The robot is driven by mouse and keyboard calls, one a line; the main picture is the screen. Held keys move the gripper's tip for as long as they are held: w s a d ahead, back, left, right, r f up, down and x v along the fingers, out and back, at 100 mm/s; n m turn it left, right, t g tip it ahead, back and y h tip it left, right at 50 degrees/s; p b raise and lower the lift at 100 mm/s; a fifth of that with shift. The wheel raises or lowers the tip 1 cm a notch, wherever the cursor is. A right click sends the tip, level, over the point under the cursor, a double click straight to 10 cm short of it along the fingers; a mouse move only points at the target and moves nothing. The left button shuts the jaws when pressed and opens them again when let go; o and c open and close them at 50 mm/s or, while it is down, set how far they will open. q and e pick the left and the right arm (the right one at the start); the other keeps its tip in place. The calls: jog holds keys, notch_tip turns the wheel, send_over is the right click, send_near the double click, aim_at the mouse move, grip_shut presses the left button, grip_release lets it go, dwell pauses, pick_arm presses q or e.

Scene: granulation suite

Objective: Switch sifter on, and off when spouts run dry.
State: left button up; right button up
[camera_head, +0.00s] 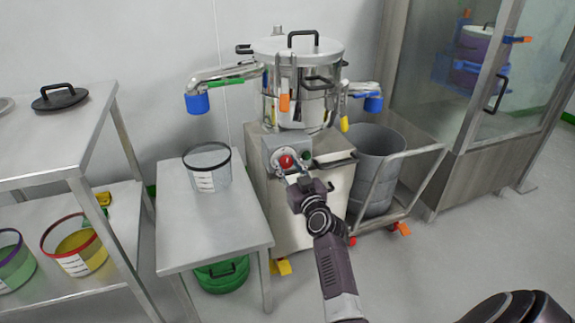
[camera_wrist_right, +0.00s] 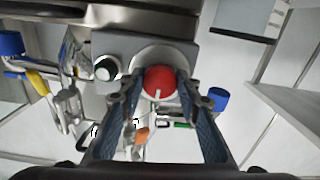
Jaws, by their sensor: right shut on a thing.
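The steel sifter (camera_head: 297,85) stands on a boxy base against the back wall. Its left spout with a blue end (camera_head: 197,103) points down above a clear tub (camera_head: 208,172). Its right spout with a blue end (camera_head: 373,103) sits above a grey bin (camera_head: 376,160). I see no material falling from either spout. A red knob (camera_head: 286,162) is on the base's control box. My right gripper (camera_head: 291,180) is at the box, its fingers shut on the knob. In the right wrist view, the red knob (camera_wrist_right: 159,83) sits between both fingers. My left gripper is out of view.
A small steel table (camera_head: 215,225) holds the clear tub, with a green container (camera_head: 222,275) beneath. A shelf unit at left holds a black-handled lid (camera_head: 60,97) and tubs. A wheeled cart frame surrounds the bin. A glass-doored cabinet (camera_head: 480,90) stands right.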

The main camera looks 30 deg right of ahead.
jog(key=shift+r+m+p, duration=0.1)
jog(key=shift+m+p, duration=0.2)
jog(key=shift+m, duration=0.7)
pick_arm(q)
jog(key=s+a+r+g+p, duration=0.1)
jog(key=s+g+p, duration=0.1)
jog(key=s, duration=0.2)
pick_arm(e)
jog(key=m, duration=0.4)
jog(key=shift+m, duration=0.3)
jog(key=m+p, duration=0.1)
jog(key=m, duration=0.3)
jog(key=shift+m, duration=0.3)
jog(key=m, duration=0.2)
jog(key=shift+m+p, duration=0.3)
jog(key=shift+p, duration=0.1)
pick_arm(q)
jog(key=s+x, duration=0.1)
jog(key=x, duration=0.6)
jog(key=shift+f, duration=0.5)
pick_arm(e)
jog(key=shift+m, duration=1.6)
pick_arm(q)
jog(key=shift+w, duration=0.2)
pick_arm(e)
jog(key=o, duration=1.2)
jog(key=shift+c, duration=0.2)
